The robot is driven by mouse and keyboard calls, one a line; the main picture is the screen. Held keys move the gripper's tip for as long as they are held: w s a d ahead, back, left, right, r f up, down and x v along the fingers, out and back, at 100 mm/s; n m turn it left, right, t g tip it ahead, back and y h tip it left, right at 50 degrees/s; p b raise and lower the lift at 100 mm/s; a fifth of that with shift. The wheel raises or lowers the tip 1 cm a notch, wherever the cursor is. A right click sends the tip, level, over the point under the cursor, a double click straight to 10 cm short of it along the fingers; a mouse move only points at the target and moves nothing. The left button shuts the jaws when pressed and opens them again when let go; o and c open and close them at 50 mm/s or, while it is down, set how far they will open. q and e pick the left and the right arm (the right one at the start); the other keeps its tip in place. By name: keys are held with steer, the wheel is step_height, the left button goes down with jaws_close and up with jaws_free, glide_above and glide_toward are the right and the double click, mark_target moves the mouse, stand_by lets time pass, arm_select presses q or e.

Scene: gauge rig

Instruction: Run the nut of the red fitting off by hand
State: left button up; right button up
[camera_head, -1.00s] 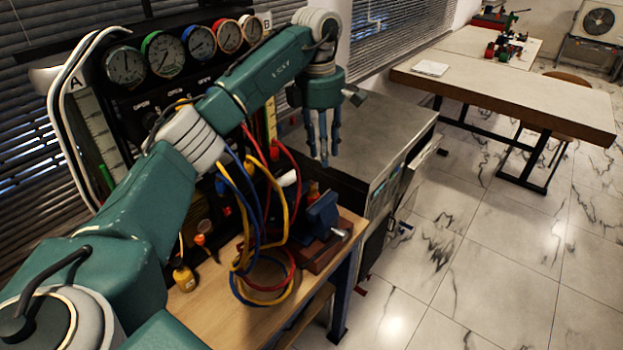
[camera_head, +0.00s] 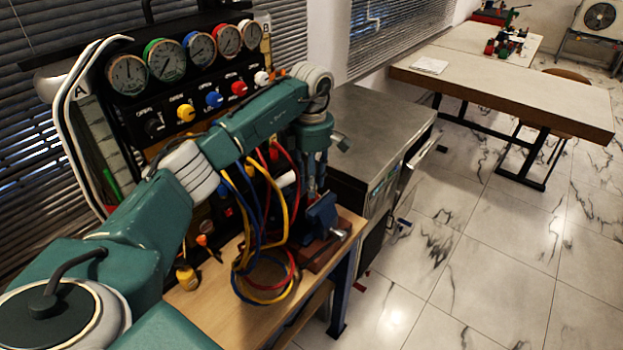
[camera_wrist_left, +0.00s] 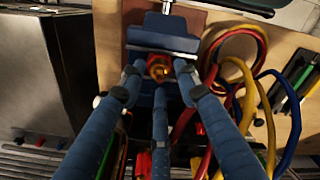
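The red fitting with its brass-coloured nut (camera_wrist_left: 158,68) sits upright at the jaws of a blue vise (camera_wrist_left: 165,38), seen from above in the left wrist view. In the head view the vise (camera_head: 322,212) stands on the bench, and the fitting is hidden behind my fingers. My left gripper (camera_head: 315,185) points down just above the vise. In the left wrist view its three blue fingers (camera_wrist_left: 158,76) are spread around the nut with gaps showing, so it is open. Whether any finger touches the nut cannot be told. My right gripper is not in view.
Red, blue and yellow hoses (camera_head: 262,285) hang and coil beside the vise. A gauge panel (camera_head: 150,100) with coloured knobs stands behind the bench (camera_head: 210,310). A grey metal cabinet (camera_head: 375,130) is close on the right. The tiled floor beyond is open.

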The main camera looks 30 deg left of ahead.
arm_select(q)
jaws_close()
steer(key=shift+n, duration=0.4)
steer(key=n, duration=0.3)
steer(key=shift+r+n, duration=0.1)
steer(key=shift+n, duration=0.3)
steer(key=n, duration=0.4)
steer(key=shift+n, duration=0.3)
steer(key=n, duration=1.2)
steer(key=shift+p, duration=0.4)
